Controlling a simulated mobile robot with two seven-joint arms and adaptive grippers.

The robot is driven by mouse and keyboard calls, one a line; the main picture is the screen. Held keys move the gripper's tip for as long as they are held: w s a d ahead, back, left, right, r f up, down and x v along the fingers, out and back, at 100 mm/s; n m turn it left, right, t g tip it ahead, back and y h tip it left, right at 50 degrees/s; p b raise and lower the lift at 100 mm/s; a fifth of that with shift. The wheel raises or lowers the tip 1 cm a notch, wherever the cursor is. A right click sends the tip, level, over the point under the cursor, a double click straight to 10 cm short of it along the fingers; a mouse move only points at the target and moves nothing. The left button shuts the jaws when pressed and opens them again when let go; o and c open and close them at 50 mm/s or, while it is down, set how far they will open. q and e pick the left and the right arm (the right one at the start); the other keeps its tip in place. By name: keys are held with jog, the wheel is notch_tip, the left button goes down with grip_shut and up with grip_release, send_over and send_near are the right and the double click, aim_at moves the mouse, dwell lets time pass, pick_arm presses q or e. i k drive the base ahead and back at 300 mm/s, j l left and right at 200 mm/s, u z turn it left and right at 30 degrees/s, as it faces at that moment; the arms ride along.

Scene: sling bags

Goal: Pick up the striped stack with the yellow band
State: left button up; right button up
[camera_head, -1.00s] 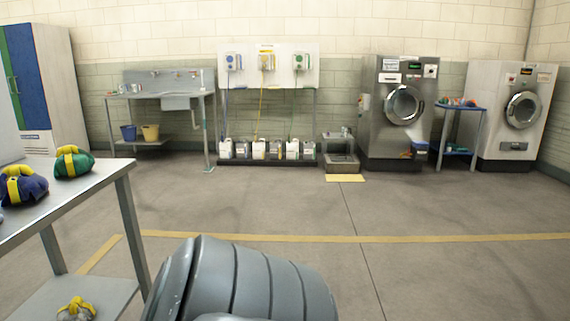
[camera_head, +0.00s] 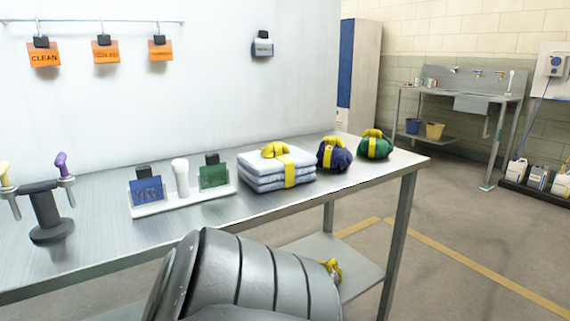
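The striped stack (camera_head: 262,172) is a pile of folded, pale grey-blue cloths lying flat on the metal table. A yellow band (camera_head: 290,172) runs over its top and down its front, with a yellow knot or handle on top. It stands between a white holder on its left and a dark blue bundle on its right. A grey ribbed arm link of mine fills the bottom middle, in front of the table. Neither gripper is in view.
The metal table (camera_head: 100,262) also bears a blue bundle (camera_head: 334,156), a green bundle (camera_head: 375,147), a white holder with blue and green cards (camera_head: 182,203), and a dark stand with coloured handles (camera_head: 46,212). Orange tags (camera_head: 105,51) hang above. Open floor lies right.

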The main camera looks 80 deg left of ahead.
aim_at(278, 165)
jog(key=u, duration=2.6)
jog(key=l, duration=1.6)
jog(key=i+u, duration=0.05)
jog(key=i, duration=0.05)
